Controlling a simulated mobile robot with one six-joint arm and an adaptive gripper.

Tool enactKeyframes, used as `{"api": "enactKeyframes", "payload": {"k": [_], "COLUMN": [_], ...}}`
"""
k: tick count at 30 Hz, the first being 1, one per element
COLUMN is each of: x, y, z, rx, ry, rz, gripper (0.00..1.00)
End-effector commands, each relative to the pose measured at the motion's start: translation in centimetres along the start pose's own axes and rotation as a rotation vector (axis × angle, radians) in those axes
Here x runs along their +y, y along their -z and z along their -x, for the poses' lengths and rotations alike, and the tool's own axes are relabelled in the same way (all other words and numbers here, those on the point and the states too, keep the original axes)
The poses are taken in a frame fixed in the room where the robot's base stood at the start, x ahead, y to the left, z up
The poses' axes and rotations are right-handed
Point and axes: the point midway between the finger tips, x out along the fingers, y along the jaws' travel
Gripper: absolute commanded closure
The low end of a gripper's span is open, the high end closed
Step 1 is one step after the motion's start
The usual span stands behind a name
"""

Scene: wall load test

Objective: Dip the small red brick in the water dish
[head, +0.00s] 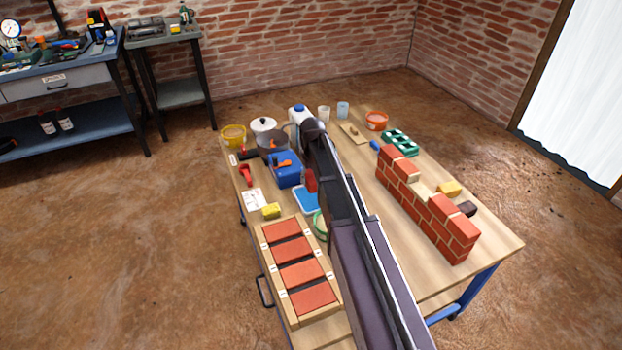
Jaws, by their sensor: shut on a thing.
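The small red brick (311,181) shows as a narrow red patch at the left edge of my arm, above the far right part of the water dish. The water dish (299,205) is a shallow blue tray with a pale rim, lying on the table left of my arm. My gripper (312,170) is at the far end of the arm, shut on the small red brick. My arm hides most of the fingers and part of the brick. I cannot tell whether the brick touches the water.
A blue box (287,178) stands beyond the dish. A wooden rack (264,244) of red bricks is nearer me, with a yellow sponge (271,211) beyond it. A red brick wall (410,205) stands right of my arm. Some tabletop (375,225) between arm and wall is clear.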

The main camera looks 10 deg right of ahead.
Motion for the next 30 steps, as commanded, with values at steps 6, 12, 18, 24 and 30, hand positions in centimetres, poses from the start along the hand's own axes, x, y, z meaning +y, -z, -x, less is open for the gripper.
{"api": "enactKeyframes", "payload": {"k": [6,12,18,24,30], "x": [0.0,0.0,0.0,0.0,0.0], "y": [0.0,0.0,0.0,0.0,0.0], "z": [-0.3,-1.1,-2.5,-3.9,-5.2], "rx": [0.0,0.0,0.0,0.0,0.0], "ry": [0.0,0.0,0.0,0.0,0.0], "rz": [-0.001,-0.001,-0.001,-0.001,-0.001], "gripper": [0.67,0.67,0.67,0.67,0.67]}}
